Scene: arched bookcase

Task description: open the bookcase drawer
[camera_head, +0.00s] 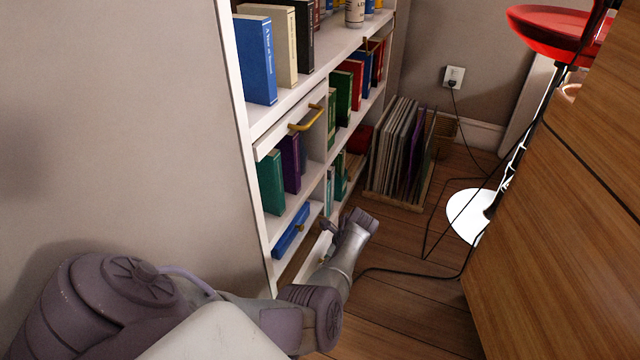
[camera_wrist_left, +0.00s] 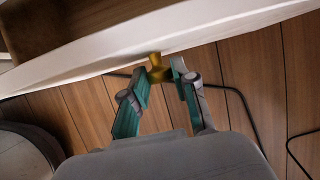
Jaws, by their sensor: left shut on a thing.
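The white bookcase (camera_head: 246,90) stands against the wall in the head view. Its low drawer (camera_head: 318,252) has a white front, standing out from the case near the floor. In the left wrist view, the drawer's white front (camera_wrist_left: 100,46) crosses the top, with the brown inside showing behind it. My left gripper (camera_head: 328,228) is at the drawer front. In the left wrist view, my left gripper (camera_wrist_left: 160,80) has its fingers closed on a small gold knob (camera_wrist_left: 156,64) on that front. My arm hides part of the drawer in the head view. My right gripper is out of view.
An upper drawer (camera_head: 285,128) with a gold handle is closed. A crate of records (camera_head: 400,150) stands beyond the bookcase. A wooden cabinet (camera_head: 560,220) bounds the right side. Black cables (camera_head: 410,272) and a white lamp base (camera_head: 468,216) lie on the floor between.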

